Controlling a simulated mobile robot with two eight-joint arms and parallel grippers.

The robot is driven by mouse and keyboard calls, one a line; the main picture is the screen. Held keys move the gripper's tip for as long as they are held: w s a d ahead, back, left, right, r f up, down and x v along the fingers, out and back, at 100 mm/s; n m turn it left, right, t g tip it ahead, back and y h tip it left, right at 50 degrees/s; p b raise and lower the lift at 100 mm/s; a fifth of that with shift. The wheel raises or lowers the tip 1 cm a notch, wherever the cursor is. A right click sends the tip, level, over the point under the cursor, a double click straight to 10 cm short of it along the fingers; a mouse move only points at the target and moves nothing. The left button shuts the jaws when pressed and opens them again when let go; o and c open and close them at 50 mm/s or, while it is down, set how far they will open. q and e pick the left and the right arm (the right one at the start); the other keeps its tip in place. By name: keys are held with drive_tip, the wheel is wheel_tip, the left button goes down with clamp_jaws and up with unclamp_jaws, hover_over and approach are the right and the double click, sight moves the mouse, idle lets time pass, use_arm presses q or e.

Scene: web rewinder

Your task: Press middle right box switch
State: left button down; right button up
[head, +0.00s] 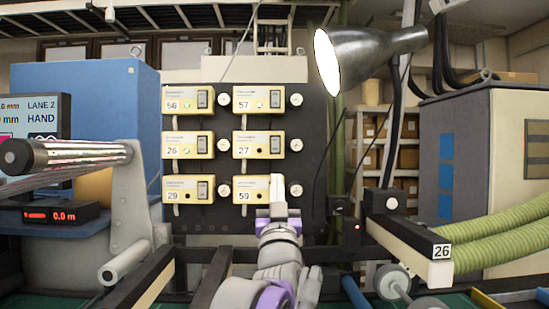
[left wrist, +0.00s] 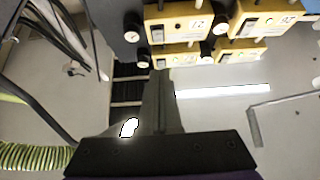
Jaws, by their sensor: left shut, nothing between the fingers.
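The middle right box (head: 252,144) is yellow, labelled 27, and has a dark rocker switch (head: 275,144) on its right side, fully visible in the head view. My left gripper (head: 278,184) is shut and empty, pointing up in front of the lower right box (head: 243,193), labelled 59, whose switch it hides. Its tips appear just below the middle right box's switch; whether they touch anything cannot be told. In the left wrist view the shut fingers (left wrist: 160,80) point toward several yellow boxes (left wrist: 178,27), too cropped to identify surely. My right gripper is not in view.
The boxes sit on a dark panel (head: 223,120) in two columns, with round gauges (head: 296,145) beside them. A lamp (head: 360,55) hangs at the upper right. A roller (head: 70,155) and its grey bracket stand left; green hoses (head: 500,235) run at right.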

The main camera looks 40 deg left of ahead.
sight(274, 145)
use_arm(q)
drive_tip(key=p+x, duration=0.1)
drive_tip(key=x, duration=0.3)
drive_tip(key=p+x, duration=0.1)
drive_tip(key=x, duration=0.3)
drive_tip(key=f+p+x, duration=0.1)
drive_tip(key=x, duration=0.2)
drive_tip(key=shift+w+a+r, duration=0.25)
drive_tip(key=shift+w+a, duration=0.2)
drive_tip(key=shift+w, duration=0.1)
drive_tip(key=shift+w+a+f, duration=0.15)
drive_tip(key=shift+w+a, duration=0.25)
drive_tip(key=shift+a, duration=0.05)
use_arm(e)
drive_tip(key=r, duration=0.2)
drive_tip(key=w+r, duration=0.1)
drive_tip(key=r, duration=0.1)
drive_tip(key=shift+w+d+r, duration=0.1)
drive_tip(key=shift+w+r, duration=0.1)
